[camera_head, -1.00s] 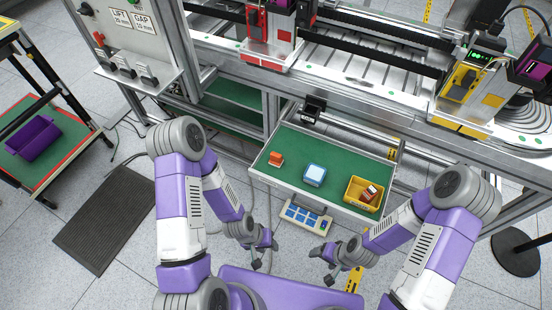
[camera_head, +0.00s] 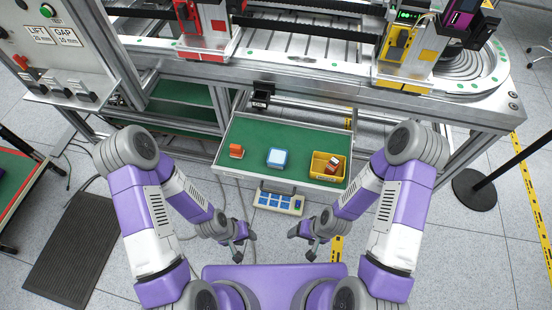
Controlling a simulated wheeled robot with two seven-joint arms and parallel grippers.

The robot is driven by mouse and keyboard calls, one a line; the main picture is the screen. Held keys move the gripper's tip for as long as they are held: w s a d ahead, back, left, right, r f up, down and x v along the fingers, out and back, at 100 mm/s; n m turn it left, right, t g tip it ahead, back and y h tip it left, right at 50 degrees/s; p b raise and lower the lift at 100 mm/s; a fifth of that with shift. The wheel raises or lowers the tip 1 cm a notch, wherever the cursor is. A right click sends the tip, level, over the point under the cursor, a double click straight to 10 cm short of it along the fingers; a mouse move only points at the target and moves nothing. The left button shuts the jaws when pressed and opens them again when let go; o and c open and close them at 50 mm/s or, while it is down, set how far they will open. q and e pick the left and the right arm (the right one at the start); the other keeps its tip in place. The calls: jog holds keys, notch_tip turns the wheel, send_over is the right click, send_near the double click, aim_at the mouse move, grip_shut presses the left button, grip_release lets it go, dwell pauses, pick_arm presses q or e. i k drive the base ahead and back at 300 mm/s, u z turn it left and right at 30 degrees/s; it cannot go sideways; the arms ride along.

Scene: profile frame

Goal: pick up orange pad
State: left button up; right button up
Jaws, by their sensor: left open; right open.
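A small orange block-like pad (camera_head: 236,151) lies at the left end of the green tray (camera_head: 300,135) that sticks out from the machine frame. My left gripper (camera_head: 245,250) is open and empty, below and in front of the tray, clear of the pad. My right gripper (camera_head: 301,245) is open and empty, also in front of the tray and to the right of the left one. Neither gripper touches anything.
A light-blue and white block (camera_head: 277,157) sits mid-tray. A control panel with blue buttons (camera_head: 279,202) hangs below the tray's front edge. Floor is free in front.

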aim_at(237, 152)
jog(key=z, duration=3.2)
jog(key=k, duration=1.25)
jog(key=u, duration=1.6)
jog(key=i, duration=0.5)
jog(key=u, duration=0.1)
